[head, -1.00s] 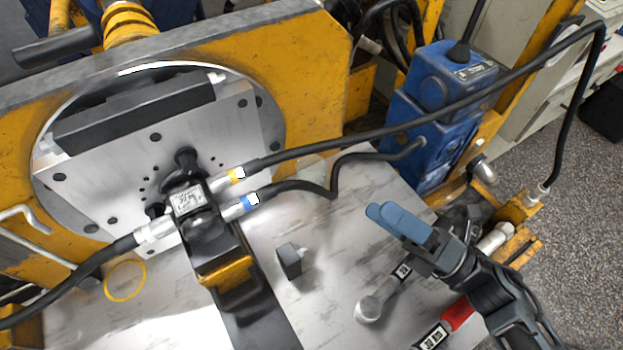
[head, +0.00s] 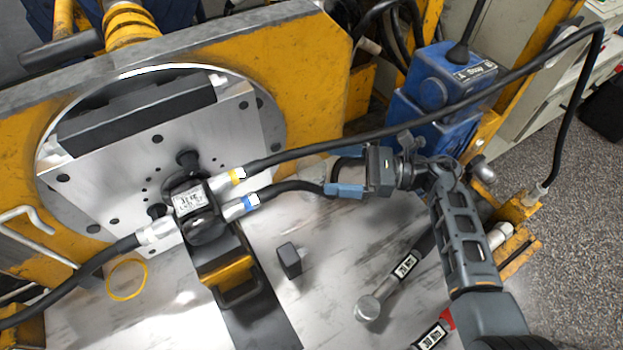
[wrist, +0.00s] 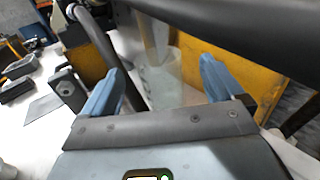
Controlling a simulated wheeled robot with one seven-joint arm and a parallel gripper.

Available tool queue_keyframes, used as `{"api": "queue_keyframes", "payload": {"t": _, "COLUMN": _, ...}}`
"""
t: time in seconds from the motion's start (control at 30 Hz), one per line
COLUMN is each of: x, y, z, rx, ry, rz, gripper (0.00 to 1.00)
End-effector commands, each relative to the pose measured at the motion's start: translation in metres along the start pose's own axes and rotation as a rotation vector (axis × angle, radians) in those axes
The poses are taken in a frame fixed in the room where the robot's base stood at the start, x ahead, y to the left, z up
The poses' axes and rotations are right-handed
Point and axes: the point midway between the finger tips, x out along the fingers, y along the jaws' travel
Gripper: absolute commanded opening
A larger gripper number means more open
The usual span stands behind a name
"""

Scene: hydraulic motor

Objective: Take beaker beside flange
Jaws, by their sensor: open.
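The clear beaker (head: 314,174) stands on the pale worktop beside the round metal flange (head: 240,125), at its right edge. It is see-through and partly covered by the hoses and my gripper. My gripper (head: 338,172) is open just right of the beaker, fingers pointing left at it. In the wrist view the beaker (wrist: 163,84) shows between and ahead of the two blue fingers (wrist: 161,76). I cannot tell whether either finger touches it.
A black hose (head: 400,122) crosses above my gripper, and a blue-banded hose (head: 290,187) runs close to its fingers.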

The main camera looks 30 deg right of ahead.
Motion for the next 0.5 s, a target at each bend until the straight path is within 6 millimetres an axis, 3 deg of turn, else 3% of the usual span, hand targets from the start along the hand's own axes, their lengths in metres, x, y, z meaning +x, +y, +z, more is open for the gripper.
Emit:
{"api": "queue_keyframes", "payload": {"t": 0.3, "x": 0.041, "y": 0.004, "z": 0.004, "rx": 0.002, "ry": -0.001, "rz": 0.003, "gripper": 0.94}}
{"api": "queue_keyframes", "payload": {"t": 0.5, "x": 0.058, "y": 0.004, "z": 0.002, "rx": 0.002, "ry": -0.002, "rz": 0.001, "gripper": 0.94}}
